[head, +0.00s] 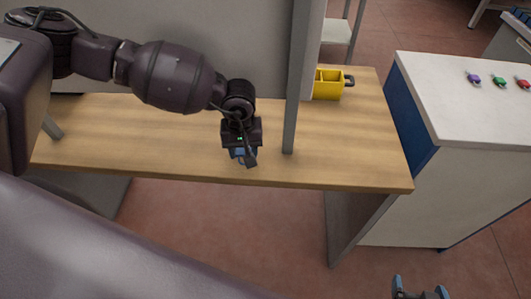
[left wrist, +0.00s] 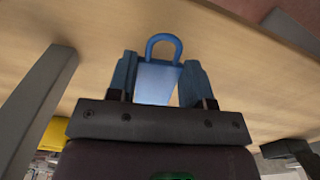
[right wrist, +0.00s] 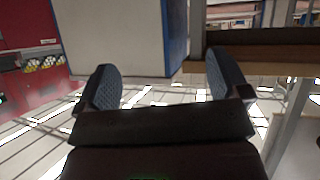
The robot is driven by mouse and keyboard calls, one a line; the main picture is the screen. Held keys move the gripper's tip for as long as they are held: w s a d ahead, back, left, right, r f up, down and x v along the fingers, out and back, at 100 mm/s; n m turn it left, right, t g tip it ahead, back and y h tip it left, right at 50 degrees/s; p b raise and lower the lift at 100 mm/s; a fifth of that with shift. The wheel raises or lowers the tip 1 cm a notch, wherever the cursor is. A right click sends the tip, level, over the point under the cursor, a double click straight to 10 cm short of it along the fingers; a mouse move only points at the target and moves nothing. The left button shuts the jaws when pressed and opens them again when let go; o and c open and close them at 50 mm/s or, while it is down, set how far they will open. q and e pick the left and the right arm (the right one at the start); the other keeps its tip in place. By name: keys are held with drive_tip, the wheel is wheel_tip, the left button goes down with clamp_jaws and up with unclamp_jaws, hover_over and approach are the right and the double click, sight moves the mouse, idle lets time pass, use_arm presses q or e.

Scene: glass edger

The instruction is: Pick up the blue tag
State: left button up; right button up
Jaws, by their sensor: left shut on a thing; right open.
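The blue tag (left wrist: 157,80) has a flat body with a loop at its top. In the left wrist view it sits between the two fingers of my left gripper (left wrist: 158,78), which is shut on it. In the head view my left gripper (head: 243,155) is over the front part of the wooden table, left of a grey post, and mostly hides the tag. I cannot tell whether the tag touches the table. My right gripper (head: 420,292) is open and empty at the bottom right of the head view; its spread fingers (right wrist: 165,85) show in the right wrist view.
The wooden table (head: 180,160) carries a grey post (head: 292,90) and a yellow bin (head: 328,88) behind it. A white-topped cabinet (head: 440,100) at right holds purple (head: 473,79), green (head: 499,82) and red (head: 523,83) tags. Table surface left of my left gripper is clear.

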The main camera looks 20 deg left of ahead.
use_arm(q)
drive_tip(key=s+a, duration=0.1)
drive_tip(key=a, duration=0.5)
drive_tip(key=s+a+b, duration=0.1)
drive_tip(key=a, duration=0.2)
drive_tip(key=shift+s, duration=0.3)
drive_tip(key=shift+s+a, duration=0.15)
drive_tip(key=shift+a, duration=0.25)
